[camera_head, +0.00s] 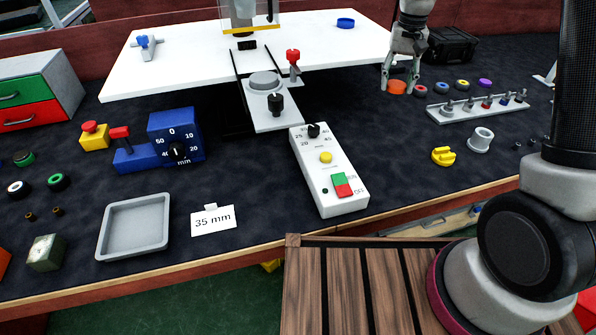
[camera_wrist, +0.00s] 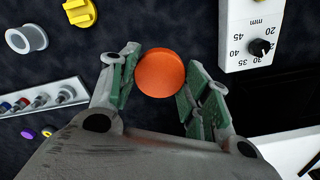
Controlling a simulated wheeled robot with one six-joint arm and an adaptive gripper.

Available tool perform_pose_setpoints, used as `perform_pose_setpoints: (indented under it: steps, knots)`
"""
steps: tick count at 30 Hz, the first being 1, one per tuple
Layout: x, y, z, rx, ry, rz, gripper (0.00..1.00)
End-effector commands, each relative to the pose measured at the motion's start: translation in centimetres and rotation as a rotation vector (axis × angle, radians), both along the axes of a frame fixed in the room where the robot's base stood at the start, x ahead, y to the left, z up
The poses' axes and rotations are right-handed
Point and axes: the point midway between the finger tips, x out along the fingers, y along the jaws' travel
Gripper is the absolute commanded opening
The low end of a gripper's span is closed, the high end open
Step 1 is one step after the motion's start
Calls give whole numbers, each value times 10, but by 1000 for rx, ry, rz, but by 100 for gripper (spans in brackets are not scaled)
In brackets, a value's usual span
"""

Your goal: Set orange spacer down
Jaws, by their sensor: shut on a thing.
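The orange spacer (camera_head: 397,88) is a round disc at the fingertips of my gripper (camera_head: 401,86), at the back right of the dark mat. In the wrist view the spacer (camera_wrist: 160,73) lies between the two green-padded fingers of my gripper (camera_wrist: 166,78). The gripper is shut on it. The fingers point down. The spacer is close to the mat surface, but I cannot tell whether it touches it.
Blue (camera_head: 441,88), yellow (camera_head: 462,85) and purple (camera_head: 485,83) rings lie to the right. A grey rack (camera_head: 476,107) with several small knobs stands in front. A white control box (camera_head: 330,180) and white table (camera_head: 200,55) lie to the left. A black case (camera_head: 452,46) is behind.

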Motion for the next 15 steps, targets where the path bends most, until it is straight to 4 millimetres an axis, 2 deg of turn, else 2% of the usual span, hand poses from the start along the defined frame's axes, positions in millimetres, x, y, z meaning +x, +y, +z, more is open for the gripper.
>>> perform_pose_setpoints:
  steps: [8, 12, 15]
  knots:
    - [-61, 28, -46, -1, 4, -93, 24]
    - [-106, 34, -80, -4, 6, -284, 24]
    - [-126, 30, -97, -3, 3, -459, 24]
